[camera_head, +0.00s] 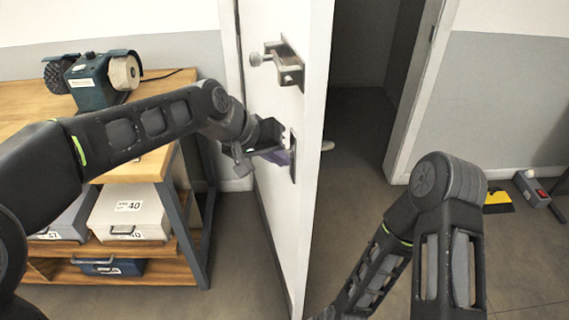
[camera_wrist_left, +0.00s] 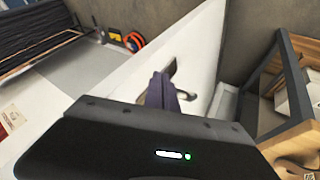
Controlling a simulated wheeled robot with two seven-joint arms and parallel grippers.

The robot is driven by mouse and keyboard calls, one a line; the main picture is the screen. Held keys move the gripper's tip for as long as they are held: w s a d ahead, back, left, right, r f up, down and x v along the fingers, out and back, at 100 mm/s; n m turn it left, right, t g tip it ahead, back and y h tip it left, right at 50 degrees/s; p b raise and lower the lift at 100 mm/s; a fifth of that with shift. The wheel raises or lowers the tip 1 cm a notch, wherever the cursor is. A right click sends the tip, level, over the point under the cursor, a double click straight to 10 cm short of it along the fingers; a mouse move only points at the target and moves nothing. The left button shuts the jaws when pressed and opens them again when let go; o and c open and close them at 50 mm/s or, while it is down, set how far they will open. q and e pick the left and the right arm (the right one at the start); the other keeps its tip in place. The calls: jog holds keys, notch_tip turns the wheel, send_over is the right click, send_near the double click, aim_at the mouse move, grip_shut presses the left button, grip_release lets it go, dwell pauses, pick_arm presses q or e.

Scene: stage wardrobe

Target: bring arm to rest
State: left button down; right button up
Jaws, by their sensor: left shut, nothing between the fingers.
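My left gripper (camera_head: 284,157) is close to the face of the white door (camera_head: 312,60), by a dark plate on its edge side. The fingers look shut and empty; whether they touch the door cannot be told. In the left wrist view the purple-grey fingers (camera_wrist_left: 168,95) lie together beside the door (camera_wrist_left: 195,50), and a dark fitting on it is partly behind them. A metal latch with a knob (camera_head: 283,63) sits higher on the door. My right arm crosses the lower right of the head view; its gripper is out of view.
The door stands ajar, with a dark opening (camera_head: 362,110) to its right. On the left, a wooden workbench (camera_head: 160,85) carries a bench grinder (camera_head: 92,78), with bins (camera_head: 130,212) on shelves below. A yellow-black item (camera_head: 498,201) and a grey box (camera_head: 531,188) lie on the floor at right.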

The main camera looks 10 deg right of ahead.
pick_arm(q)
jog(key=shift+s+a+r, duration=0.1)
dwell(0.5)
jog(key=s+a+f+n+g+y, duration=0.1)
jog(key=s+a+f, duration=0.15)
jog(key=f, duration=0.75)
jog(key=s+a+f, duration=0.2)
jog(key=a+f, duration=0.2)
jog(key=f, duration=0.6)
jog(key=s+a+f+n+g+y, duration=0.1)
jog(key=s+a+f, duration=0.15)
jog(key=f, duration=0.65)
jog(key=s+a+f+n, duration=0.1)
jog(key=s+a+f, duration=0.1)
jog(key=s+f, duration=0.5)
jog(key=s+a+f+n+g, duration=0.1)
jog(key=s+f, duration=0.5)
jog(key=s, duration=0.6)
jog(key=shift+a+f, duration=0.35)
